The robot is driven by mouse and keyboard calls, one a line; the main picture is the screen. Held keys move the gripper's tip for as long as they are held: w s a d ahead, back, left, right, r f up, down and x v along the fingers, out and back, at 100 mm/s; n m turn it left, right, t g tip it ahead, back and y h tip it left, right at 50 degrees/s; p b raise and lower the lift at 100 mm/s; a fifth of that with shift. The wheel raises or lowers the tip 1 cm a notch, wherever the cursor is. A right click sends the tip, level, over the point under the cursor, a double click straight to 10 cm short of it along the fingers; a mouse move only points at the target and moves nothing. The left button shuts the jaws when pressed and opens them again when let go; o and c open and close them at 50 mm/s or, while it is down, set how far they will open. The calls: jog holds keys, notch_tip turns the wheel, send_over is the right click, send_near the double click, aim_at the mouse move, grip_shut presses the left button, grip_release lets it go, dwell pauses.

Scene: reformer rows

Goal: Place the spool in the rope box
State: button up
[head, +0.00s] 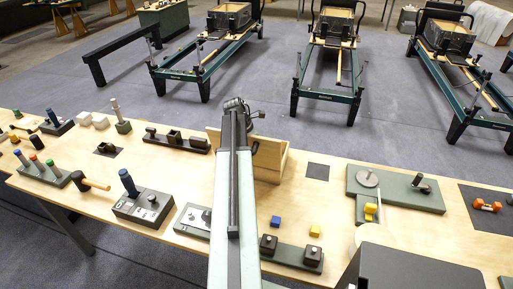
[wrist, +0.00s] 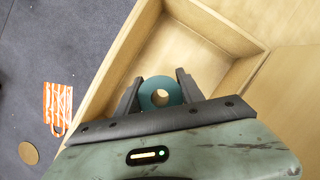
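The spool (wrist: 147,96) is a teal ring with a pale centre hole, seen in the wrist view between the two dark fingers of my gripper (wrist: 160,88). Both fingers appear to touch its sides, so my gripper looks shut on it. The rope box (wrist: 247,42) is a light wooden open box; the spool and fingers appear over its interior near one wall. The wrist view does not clearly show how high the spool is above the box floor. In the head view the rope box (head: 272,165) stands at the table's far edge, partly behind my arm; the spool and fingertips are hidden there.
The wooden table (head: 335,205) holds a yellow block (head: 314,231), a blue block (head: 276,222), a green plate with a metal disc (head: 368,178) and an orange dumbbell (head: 487,205). Several tool holders stand at left. Reformers (head: 330,60) stand on the floor beyond.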

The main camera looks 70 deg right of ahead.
jog(key=shift+o, duration=1.2)
jog(key=shift+r+p, duration=0.4)
jog(key=shift+p, duration=0.1)
jog(key=p+v, duration=1.1)
jog(key=v, duration=0.1)
jog(key=shift+r, duration=0.2)
